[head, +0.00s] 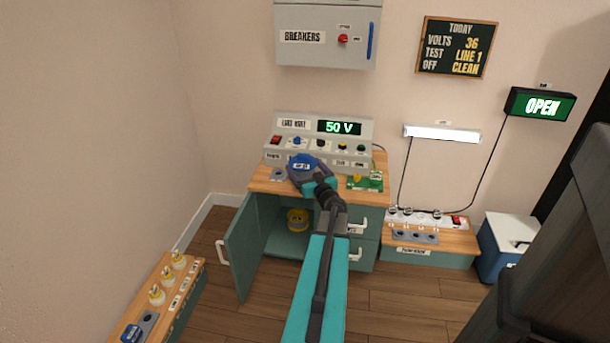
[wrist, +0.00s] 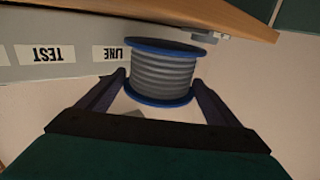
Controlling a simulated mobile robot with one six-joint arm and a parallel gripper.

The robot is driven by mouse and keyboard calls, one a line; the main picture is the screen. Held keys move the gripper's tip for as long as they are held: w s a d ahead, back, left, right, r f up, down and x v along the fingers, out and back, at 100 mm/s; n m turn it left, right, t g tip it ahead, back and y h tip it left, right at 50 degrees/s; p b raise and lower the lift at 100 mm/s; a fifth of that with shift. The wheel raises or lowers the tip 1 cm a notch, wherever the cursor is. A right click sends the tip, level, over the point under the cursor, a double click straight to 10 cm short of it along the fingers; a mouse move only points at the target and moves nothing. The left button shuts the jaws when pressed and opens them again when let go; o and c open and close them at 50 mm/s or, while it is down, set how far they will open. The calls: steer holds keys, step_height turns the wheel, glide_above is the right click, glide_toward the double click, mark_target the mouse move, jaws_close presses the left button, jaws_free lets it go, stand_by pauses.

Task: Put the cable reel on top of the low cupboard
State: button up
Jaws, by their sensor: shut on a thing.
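My gripper (wrist: 155,95) is shut on a reel with blue rims and grey ribbed cable (wrist: 162,72). In the head view my gripper (head: 308,172) is above the left part of the workbench top, in front of the control console, and the blue reel top (head: 301,160) shows there. The workbench (head: 262,183) has a wooden top, drawers and an open teal door. A low teal cupboard with a wooden top (head: 455,244) stands to its right. I cannot tell from the frames which unit is the low cupboard named.
The console (head: 352,155) reads 50 V. A green circuit board (head: 366,182) lies on the workbench. A yellow reel (head: 297,218) sits inside the open compartment; its door (head: 245,245) juts out. A power strip (head: 425,217) and grey tray (head: 411,236) occupy the right cupboard top. A blue box (head: 505,240) stands beside it.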

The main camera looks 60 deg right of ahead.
mark_target(309, 177)
steer(key=shift+f+b, duration=0.3)
steer(key=shift+f, duration=0.9)
steer(key=shift+f, duration=0.1)
steer(key=o, duration=1.4)
steer(key=shift+v, duration=1.1)
steer(key=p+v, duration=0.2)
steer(key=v, duration=0.8)
